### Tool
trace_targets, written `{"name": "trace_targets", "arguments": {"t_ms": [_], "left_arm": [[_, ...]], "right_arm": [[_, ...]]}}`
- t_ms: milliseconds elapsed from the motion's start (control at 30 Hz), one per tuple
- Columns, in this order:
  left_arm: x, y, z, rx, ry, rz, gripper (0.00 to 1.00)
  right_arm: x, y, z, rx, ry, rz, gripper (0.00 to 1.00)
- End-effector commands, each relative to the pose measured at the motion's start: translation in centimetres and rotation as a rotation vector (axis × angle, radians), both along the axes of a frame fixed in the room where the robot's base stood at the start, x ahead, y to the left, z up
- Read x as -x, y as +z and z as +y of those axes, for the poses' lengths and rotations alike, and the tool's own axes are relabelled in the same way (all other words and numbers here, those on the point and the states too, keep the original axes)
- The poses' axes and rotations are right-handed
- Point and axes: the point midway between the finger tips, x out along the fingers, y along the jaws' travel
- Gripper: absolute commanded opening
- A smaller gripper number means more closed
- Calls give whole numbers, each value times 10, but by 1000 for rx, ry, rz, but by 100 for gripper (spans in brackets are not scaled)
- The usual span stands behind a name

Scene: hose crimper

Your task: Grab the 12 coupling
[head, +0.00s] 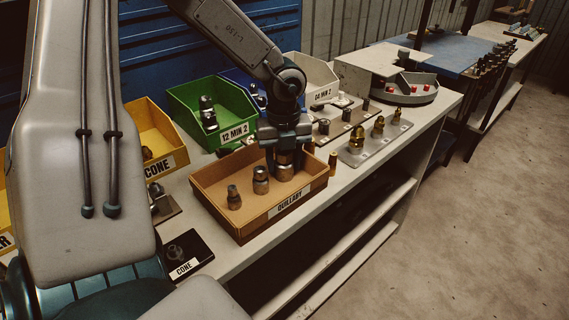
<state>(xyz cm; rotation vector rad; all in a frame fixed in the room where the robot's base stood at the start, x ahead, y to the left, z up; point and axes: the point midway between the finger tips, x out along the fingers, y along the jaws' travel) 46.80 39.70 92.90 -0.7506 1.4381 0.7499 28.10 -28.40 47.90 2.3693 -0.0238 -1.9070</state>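My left gripper (284,160) points straight down into the brown bin (215,208), whose front label seems to read "QUILLARY". A metal coupling (285,172) stands directly under and between its fingers; whether they are closed on it is too small to tell. Two more metal couplings stand in this bin, a middle one (261,182) and a smaller one (234,197) at the left. A green bin (188,97) labelled "12 MIN 2" stands behind, with a dark metal fitting (208,112) upright in it. My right gripper is not in view.
A yellow bin (174,131) labelled "CONE" stands left, a blue bin (233,76) behind. Plates with upright fittings (378,140) stand to the right, before a grey machine (395,85). A black "CONE" plate (196,248) lies at the front left. The bench edge is close in front.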

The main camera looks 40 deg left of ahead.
Motion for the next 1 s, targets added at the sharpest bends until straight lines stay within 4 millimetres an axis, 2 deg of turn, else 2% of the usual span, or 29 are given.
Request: {"name": "trace_targets", "arguments": {"t_ms": [33, 100, 333, 433, 567, 800, 1000], "left_arm": [[0, 0, 0, 0, 0, 0, 27], [0, 0, 0, 0, 0, 0, 13], [0, 2, 0, 0, 0, -1, 13], [-1, 9, 0, -1, 0, -3, 13], [-1, 30, 0, -1, 0, -7, 13], [-1, 78, 0, -2, 0, -5, 13], [-1, 98, 0, -2, 0, -3, 13]], "right_arm": [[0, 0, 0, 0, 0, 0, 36], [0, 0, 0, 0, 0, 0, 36], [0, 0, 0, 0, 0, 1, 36], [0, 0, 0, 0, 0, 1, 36], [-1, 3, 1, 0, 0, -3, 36], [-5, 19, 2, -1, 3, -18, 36], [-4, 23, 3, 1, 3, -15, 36]]}}
